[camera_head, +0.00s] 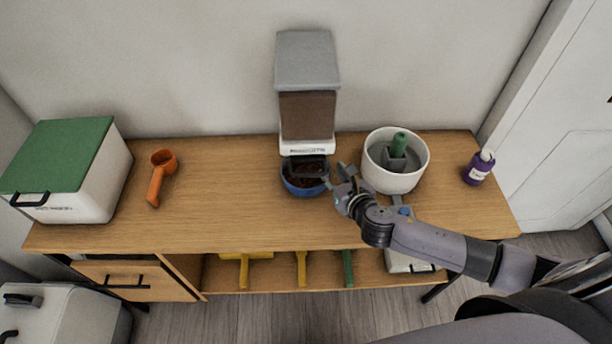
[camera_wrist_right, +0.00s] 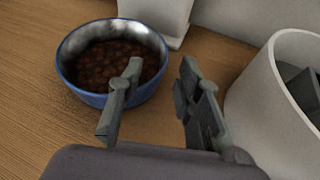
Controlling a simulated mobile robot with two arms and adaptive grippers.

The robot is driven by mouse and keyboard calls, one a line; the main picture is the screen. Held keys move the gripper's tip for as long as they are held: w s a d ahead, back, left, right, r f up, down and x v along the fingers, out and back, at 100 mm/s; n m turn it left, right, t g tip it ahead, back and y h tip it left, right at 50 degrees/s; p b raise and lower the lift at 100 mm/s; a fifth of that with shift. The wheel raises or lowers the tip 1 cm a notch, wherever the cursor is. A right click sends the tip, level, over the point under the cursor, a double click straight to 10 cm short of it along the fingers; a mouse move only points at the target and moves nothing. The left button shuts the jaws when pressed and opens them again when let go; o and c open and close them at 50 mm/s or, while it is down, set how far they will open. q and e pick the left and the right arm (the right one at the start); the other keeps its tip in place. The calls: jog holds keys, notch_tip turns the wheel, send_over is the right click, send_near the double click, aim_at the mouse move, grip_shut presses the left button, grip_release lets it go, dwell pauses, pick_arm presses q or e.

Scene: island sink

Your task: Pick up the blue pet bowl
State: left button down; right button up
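The blue pet bowl (camera_head: 303,188) stands on the wooden table under the front of a food dispenser, partly hidden by the dispenser's spout. In the right wrist view the blue bowl (camera_wrist_right: 148,92) has a metallic inside and holds brown kibble. My right gripper (camera_head: 343,178) is just right of the bowl. My left gripper is not in view.
The dispenser (camera_head: 306,75) stands behind the bowl. A white round container (camera_head: 378,178) is close to my right gripper. A purple bottle (camera_head: 475,174) stands at the right, an orange scoop (camera_head: 155,185) and a green-lidded box (camera_head: 95,190) at the left. The table (camera_head: 230,205) is clear between scoop and bowl.

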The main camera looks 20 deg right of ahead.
aim_at(325, 169)
jog(key=x, duration=0.6)
jog(key=shift+s, duration=0.1)
grip_shut()
dwell(0.6)
